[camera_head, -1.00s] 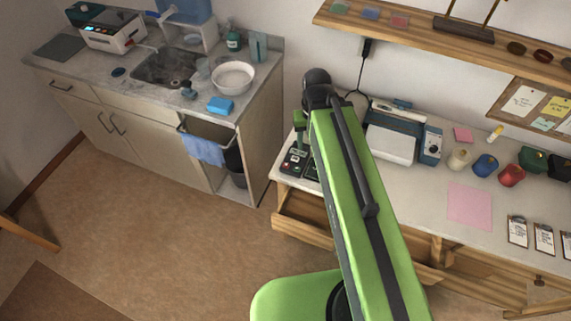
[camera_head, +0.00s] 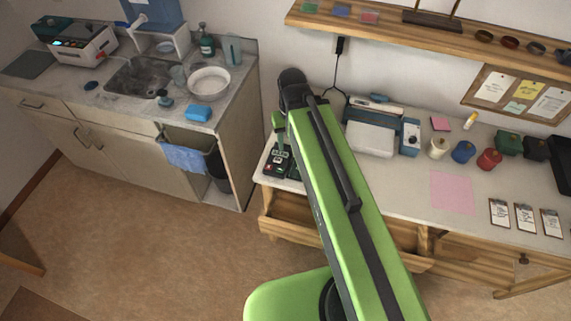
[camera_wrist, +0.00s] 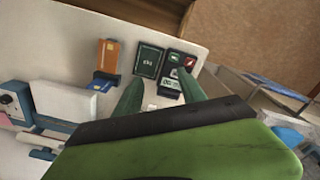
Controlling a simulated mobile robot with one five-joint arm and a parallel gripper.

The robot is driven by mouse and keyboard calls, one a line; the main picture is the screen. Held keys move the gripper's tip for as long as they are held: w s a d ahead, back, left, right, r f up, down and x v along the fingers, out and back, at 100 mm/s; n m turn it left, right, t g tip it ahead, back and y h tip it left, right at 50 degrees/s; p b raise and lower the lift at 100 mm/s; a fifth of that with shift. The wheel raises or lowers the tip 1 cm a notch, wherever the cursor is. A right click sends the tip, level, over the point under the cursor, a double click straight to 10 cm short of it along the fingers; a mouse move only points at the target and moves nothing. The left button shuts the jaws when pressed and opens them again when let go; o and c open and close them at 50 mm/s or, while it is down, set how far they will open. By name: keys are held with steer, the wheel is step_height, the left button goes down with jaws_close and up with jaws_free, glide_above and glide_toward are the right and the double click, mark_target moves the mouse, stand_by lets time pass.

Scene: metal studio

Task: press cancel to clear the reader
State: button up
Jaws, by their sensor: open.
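The card reader (camera_head: 277,162) is a small dark device at the left end of the white counter. In the wrist view the reader (camera_wrist: 180,62) shows small red and green keys and a pale display. Which key is cancel is too small to read. My gripper (camera_wrist: 160,78) is open and empty, with one green finger left of the reader and the other at its lower right. In the head view my gripper (camera_head: 278,132) is over the reader, partly hidden by my arm. Contact with any key cannot be told.
A dark panel (camera_wrist: 149,60) and an orange-and-blue card holder (camera_wrist: 107,60) sit beside the reader. A white-and-blue machine (camera_head: 370,138) stands to the right. The counter edge (camera_head: 275,183) is close by, above an open drawer. The floor (camera_head: 150,250) is clear.

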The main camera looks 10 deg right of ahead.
steer(key=shift+c, duration=0.3)
jaws_close()
stand_by(1.3)
